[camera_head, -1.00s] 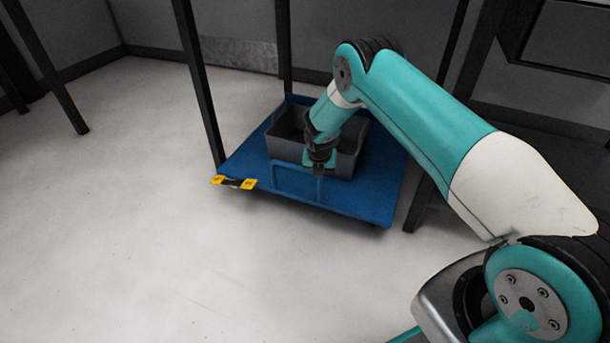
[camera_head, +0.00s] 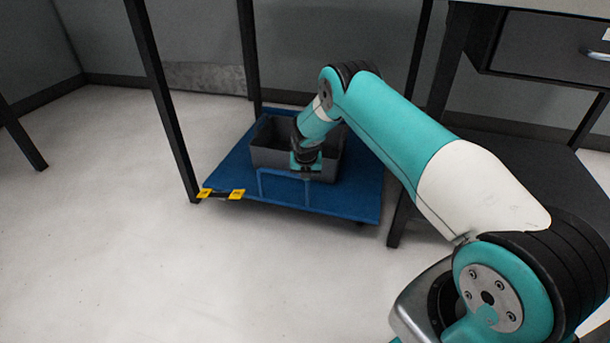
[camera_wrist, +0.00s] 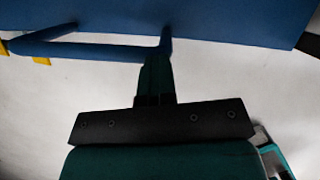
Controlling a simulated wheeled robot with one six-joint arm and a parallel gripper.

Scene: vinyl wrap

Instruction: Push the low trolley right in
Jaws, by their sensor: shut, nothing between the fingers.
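The low trolley (camera_head: 345,200) is a flat blue platform near the floor, between dark table legs. It has a low blue handle bar (camera_head: 283,174) along its near edge and carries a grey open bin (camera_head: 268,155). My gripper (camera_head: 307,176) is at the right end of this bar, in front of the bin. In the wrist view my gripper's shut fingers (camera_wrist: 158,65) meet the upright at the end of the blue bar (camera_wrist: 95,50); I cannot tell whether they touch. The blue platform (camera_wrist: 240,18) fills the top of that view. Nothing is held.
Dark table legs stand left (camera_head: 165,110) and right (camera_head: 402,215) of the trolley. Yellow tabs with a black strip (camera_head: 221,194) lie at its near left corner. A dark low shelf (camera_head: 560,190) is at right. The pale floor (camera_head: 100,240) at left is clear.

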